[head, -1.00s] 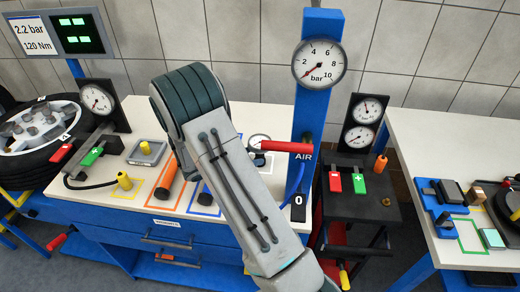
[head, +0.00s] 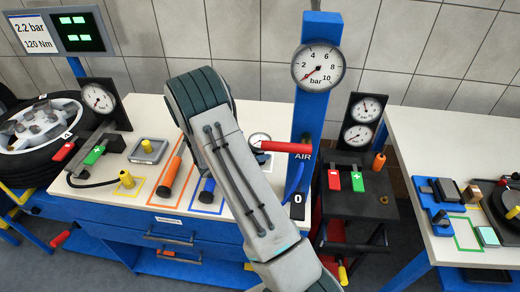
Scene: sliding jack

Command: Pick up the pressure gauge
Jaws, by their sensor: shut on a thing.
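A small round white dial with a dark rim (head: 259,141), likely the pressure gauge, shows just right of my arm on the workbench. My arm and the red lever hide part of it. A dark piece shows just below it, too small to make out. My arm reaches up from the bottom of the picture and bends over the bench. My gripper is hidden behind my arm, so I cannot see its fingers or anything in them.
The blue AIR post (head: 312,118) carries a large dial (head: 318,66) and a red lever (head: 286,147). An orange-handled tool (head: 170,178) and a blue-handled tool (head: 207,190) lie left of my arm. A black cart (head: 365,205) stands right of the post.

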